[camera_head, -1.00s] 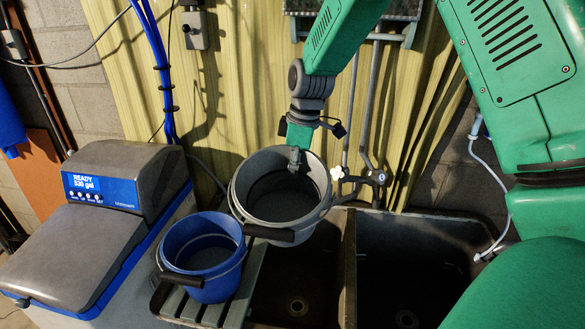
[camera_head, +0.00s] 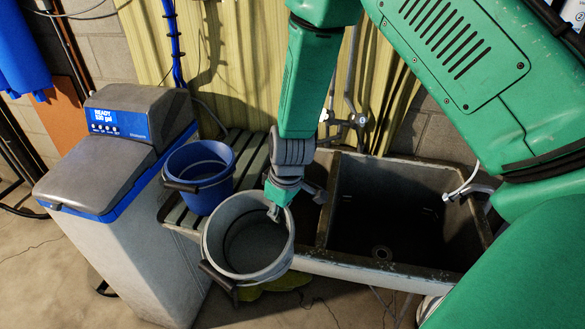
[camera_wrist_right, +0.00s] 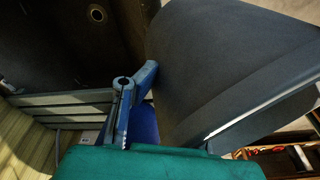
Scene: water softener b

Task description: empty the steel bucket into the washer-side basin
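The grey steel bucket (camera_head: 225,262) hangs in front of the sink's left end, opening upward. Whether its dark inside holds water I cannot tell. My right gripper (camera_head: 276,205) appears shut on its far rim. In the right wrist view the bucket (camera_wrist_right: 235,70) fills the right side, with my gripper (camera_wrist_right: 132,98) against its edge. The sink has two basins: the right basin (camera_head: 385,215) is empty with a drain, and the left basin (camera_head: 305,213) is mostly hidden behind my arm. No label shows which is washer-side. My left gripper is out of view.
A blue bucket (camera_head: 212,190) stands on the slatted drainboard (camera_head: 182,216), close behind the steel bucket. The water softener (camera_head: 125,150) stands at the left. Taps and pipes (camera_head: 343,118) are on the wall. The sink's front rim (camera_head: 365,270) lies right of the bucket.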

